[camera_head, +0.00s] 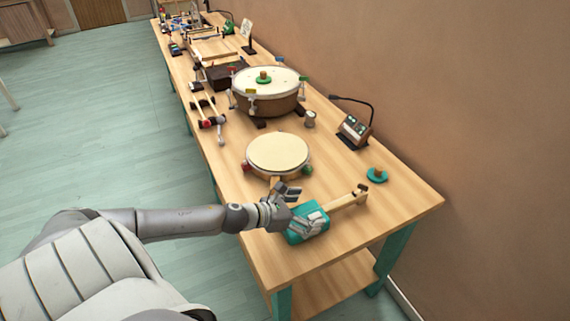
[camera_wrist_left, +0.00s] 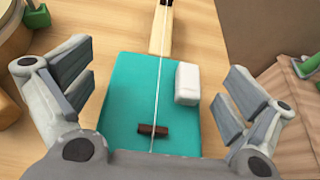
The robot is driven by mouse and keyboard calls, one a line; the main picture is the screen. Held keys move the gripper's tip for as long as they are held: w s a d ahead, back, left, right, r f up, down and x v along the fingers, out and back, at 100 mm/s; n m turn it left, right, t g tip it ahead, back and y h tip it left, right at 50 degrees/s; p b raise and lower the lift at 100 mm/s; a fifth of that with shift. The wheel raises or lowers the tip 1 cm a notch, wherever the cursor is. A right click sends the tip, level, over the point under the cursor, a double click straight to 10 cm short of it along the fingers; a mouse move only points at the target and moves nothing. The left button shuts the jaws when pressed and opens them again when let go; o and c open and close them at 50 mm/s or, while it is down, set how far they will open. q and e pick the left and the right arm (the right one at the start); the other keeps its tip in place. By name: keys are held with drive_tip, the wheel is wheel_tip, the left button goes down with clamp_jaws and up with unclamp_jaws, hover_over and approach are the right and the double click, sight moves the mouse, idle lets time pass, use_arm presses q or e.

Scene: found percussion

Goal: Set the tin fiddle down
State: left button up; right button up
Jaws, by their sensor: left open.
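The tin fiddle has a teal box body (camera_head: 309,236) and a pale wooden neck (camera_head: 347,200). It lies on the bench near its front end, the neck pointing to the back right in the head view. In the left wrist view the teal body (camera_wrist_left: 128,112) shows a string, a dark bridge and a white block. My left gripper (camera_head: 305,215) is open over the body. In the left wrist view its fingers (camera_wrist_left: 160,95) stand on either side of the body, apart from it. My right gripper is not in view.
A round pale-topped drum (camera_head: 278,152) stands just behind the fiddle. A larger drum (camera_head: 268,88), mallets (camera_head: 210,115), a small control box with a lamp (camera_head: 355,130) and a teal knobbed disc (camera_head: 377,175) are farther along. The bench's front right corner (camera_head: 420,203) is bare.

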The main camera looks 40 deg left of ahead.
use_arm(q)
drive_tip(key=v, duration=0.5)
drive_tip(key=shift+s, duration=0.1)
drive_tip(key=shift+v, duration=2.9)
